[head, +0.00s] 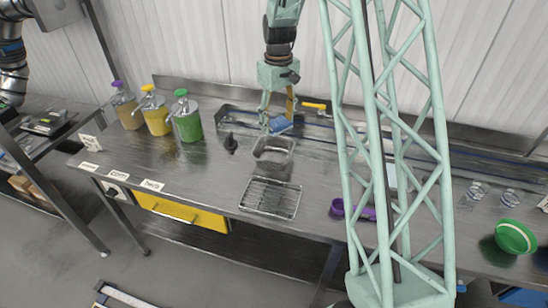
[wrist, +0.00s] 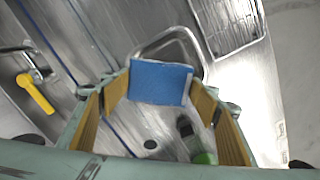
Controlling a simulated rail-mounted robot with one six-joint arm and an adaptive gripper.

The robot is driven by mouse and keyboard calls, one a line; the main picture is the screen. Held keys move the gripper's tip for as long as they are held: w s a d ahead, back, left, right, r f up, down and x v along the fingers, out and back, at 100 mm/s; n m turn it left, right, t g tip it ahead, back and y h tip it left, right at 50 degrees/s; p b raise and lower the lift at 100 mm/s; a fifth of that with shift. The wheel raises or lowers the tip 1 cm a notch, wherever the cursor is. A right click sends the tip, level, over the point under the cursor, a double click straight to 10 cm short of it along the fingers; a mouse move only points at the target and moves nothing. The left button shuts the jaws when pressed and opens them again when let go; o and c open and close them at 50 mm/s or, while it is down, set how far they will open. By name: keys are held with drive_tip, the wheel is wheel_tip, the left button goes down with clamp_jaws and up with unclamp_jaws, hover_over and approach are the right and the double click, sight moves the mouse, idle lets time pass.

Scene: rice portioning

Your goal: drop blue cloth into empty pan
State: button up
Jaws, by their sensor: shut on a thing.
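My gripper (head: 279,116) is shut on the blue cloth (head: 280,125) and holds it in the air near the back of the steel counter. In the wrist view the cloth (wrist: 160,82) is a flat blue piece spanning the gap between my two yellow-padded fingers. A small rectangular metal pan (head: 273,165) stands on the counter just in front of and below the cloth in the head view. In the wrist view, the rounded metal rim of the pan (wrist: 150,45) shows just beyond the cloth, which hides part of it. The pan looks empty.
A wire rack tray (head: 270,198) lies in front of the pan. Pump bottles in brown, yellow (head: 156,116) and green (head: 187,120) stand to the left. A yellow-handled tap (head: 314,106) is behind right. A purple item (head: 352,211) and a green bowl (head: 515,238) lie right.

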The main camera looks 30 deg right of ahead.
drive_tip(key=shift+f+b, duration=0.9)
drive_tip(key=shift+f, duration=1.25)
drive_tip(key=o, duration=1.1)
wheel_tip(320, 180, up, 11)
drive_tip(key=shift+r, duration=0.45)
